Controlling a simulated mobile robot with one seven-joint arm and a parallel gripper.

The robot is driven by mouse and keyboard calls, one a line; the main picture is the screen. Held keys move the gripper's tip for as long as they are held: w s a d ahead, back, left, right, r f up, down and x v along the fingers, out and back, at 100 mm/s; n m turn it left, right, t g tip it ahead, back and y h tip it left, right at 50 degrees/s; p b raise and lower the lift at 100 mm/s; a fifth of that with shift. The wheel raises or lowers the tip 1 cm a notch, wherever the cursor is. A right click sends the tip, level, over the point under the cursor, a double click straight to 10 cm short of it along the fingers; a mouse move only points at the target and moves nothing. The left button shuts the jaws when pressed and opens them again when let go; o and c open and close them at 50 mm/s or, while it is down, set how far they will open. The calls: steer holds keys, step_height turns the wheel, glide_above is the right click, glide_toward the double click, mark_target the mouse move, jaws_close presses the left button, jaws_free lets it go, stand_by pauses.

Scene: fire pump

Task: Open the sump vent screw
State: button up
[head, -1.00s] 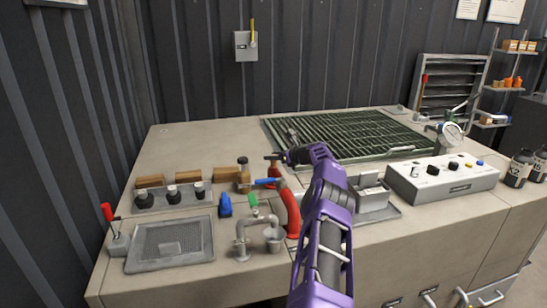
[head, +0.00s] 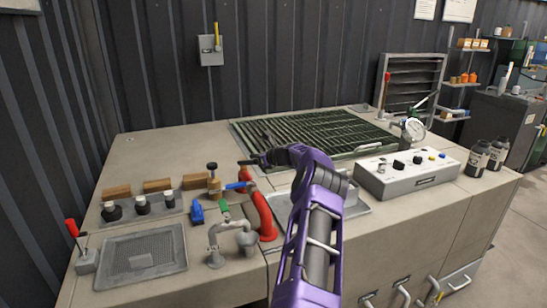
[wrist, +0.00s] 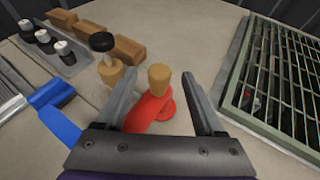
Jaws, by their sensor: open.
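A small brass fitting with a dark round knob (head: 213,178) stands upright on the bench, left of my gripper. It also shows in the wrist view (wrist: 104,45), just outside the left finger. I cannot tell for sure whether it is the sump vent screw. My gripper (head: 249,161) is open and empty above the bench. In the wrist view a red curved pipe (wrist: 150,112) with a tan, brass-like end (wrist: 159,77) shows between the fingers; contact cannot be told. The red pipe also shows in the head view (head: 262,215), with a blue lever (head: 238,186) beside it.
A green-framed grating (head: 310,135) lies behind and right of my gripper. Tan blocks (head: 157,185) and a tray of black knobs (head: 142,206) stand at the left. A grey control box (head: 405,175) stands at the right. The bench behind the blocks is clear.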

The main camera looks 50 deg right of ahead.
steer(key=v, duration=1.3)
steer(key=shift+s+r, duration=0.15)
